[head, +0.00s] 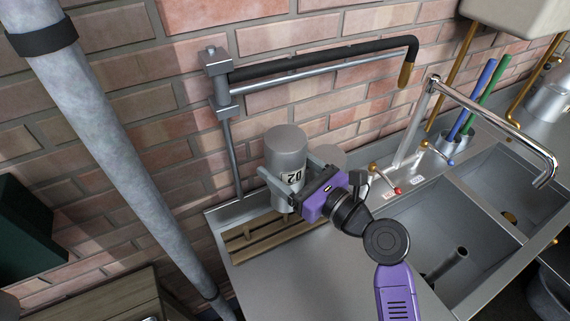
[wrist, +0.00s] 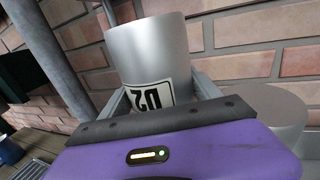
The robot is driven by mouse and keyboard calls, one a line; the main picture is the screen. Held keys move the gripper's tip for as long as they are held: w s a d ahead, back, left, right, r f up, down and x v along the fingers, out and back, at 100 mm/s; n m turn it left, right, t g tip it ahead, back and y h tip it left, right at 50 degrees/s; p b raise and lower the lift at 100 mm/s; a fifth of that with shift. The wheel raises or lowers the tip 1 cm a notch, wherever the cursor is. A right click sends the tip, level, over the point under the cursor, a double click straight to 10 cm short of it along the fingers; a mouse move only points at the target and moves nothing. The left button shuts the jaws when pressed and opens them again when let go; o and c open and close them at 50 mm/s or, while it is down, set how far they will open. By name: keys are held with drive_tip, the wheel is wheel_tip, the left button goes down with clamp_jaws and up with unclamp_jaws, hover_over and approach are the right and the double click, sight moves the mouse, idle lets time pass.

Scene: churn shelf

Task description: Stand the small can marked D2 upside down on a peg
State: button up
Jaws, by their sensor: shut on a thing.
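The small grey can marked D2 (head: 286,155) is upside down: its label reads inverted and its closed flat end is up. It also shows in the wrist view (wrist: 150,48). My gripper (head: 289,186) is shut on the can, one finger on each side of it. The can is over the back part of a slatted wooden rack (head: 245,250) on the steel counter. A short peg shows just below the can's lower edge. The mouth is hidden, so I cannot tell whether a peg is inside it or whether the can touches the rack.
Another grey can (head: 328,156) stands close behind and right of my gripper; it also shows in the wrist view (wrist: 268,108). A black-sleeved swing pipe (head: 310,62) hangs on the brick wall above. The tap (head: 490,118) and sinks are at the right.

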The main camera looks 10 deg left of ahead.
drive_tip(key=shift+f+b, duration=3.35)
drive_tip(key=shift+f, duration=1.35)
drive_tip(key=shift+f, duration=0.3)
drive_tip(key=o, duration=1.6)
drive_tip(key=shift+o, duration=0.2)
drive_tip(key=shift+d, duration=0.1)
drive_tip(key=v, duration=0.7)
drive_tip(key=shift+s+d+b, duration=0.25)
drive_tip(key=shift+s+b, duration=0.05)
drive_tip(key=shift+b, duration=0.05)
